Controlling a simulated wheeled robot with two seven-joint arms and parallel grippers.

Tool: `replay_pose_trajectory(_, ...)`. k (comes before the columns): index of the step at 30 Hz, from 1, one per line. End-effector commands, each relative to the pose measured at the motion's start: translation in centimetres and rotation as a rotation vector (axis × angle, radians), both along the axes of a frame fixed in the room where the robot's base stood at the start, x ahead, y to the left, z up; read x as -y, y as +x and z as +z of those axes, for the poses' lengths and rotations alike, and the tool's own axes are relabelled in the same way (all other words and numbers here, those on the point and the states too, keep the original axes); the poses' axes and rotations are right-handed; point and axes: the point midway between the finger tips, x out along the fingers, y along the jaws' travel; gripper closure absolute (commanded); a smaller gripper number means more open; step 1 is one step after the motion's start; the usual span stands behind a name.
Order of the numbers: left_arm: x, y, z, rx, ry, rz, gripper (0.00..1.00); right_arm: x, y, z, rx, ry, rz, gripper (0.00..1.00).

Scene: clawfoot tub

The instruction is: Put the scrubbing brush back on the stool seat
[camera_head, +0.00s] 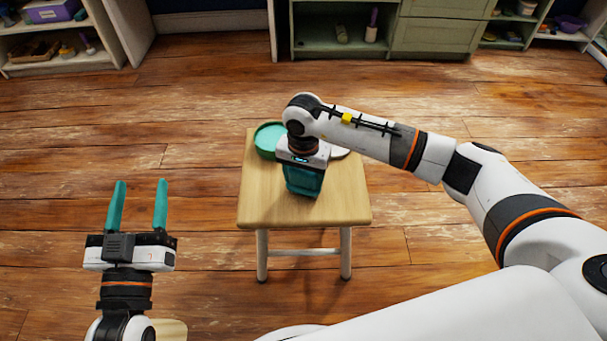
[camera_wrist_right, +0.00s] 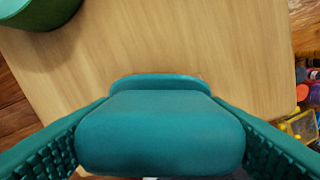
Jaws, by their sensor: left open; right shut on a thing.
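The wooden stool seat (camera_head: 260,207) is in the middle of the head view, and its bare wood fills much of the right wrist view (camera_wrist_right: 200,40). My right gripper (camera_head: 303,185) is over the seat, pointing down. In the right wrist view its teal fingers are shut on a teal block, the scrubbing brush (camera_wrist_right: 160,130), with the wood right behind it. I cannot tell whether the brush touches the seat. In the head view the brush is hard to separate from the teal fingers. My left gripper (camera_head: 138,206) is open and empty, left of the stool.
A green round container (camera_head: 266,138) stands on the seat's back left; it also shows in the right wrist view (camera_wrist_right: 40,12). A white thing (camera_head: 340,153) at the back right is mostly hidden by my arm. The seat's front is bare. Shelves and green cabinets (camera_head: 432,36) line the back.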

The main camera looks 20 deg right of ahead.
Motion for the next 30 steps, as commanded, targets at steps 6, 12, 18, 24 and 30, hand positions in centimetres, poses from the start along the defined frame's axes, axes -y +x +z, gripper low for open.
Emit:
replay_pose_trajectory(6,0.03,-0.03,0.18,0.011,-0.004,-0.001,0.47,0.01,0.02,-0.03,0.0,0.0,0.0,0.51)
replay_pose_trajectory(12,0.02,-0.03,0.18,0.01,-0.003,-0.001,0.47,0.01,0.02,-0.03,0.0,0.0,0.0,0.23)
replay_pose_trajectory(18,0.02,-0.02,0.17,0.011,-0.002,-0.001,0.47,0.01,0.01,-0.04,0.0,0.0,0.0,0.07)
replay_pose_trajectory(24,0.02,-0.03,0.17,0.011,-0.002,-0.001,0.47,0.01,-0.01,-0.07,0.0,0.0,0.0,0.07)
replay_pose_trajectory(30,0.02,-0.03,0.17,0.011,-0.002,-0.001,0.47,0.01,-0.01,-0.07,0.0,0.0,0.0,0.07)
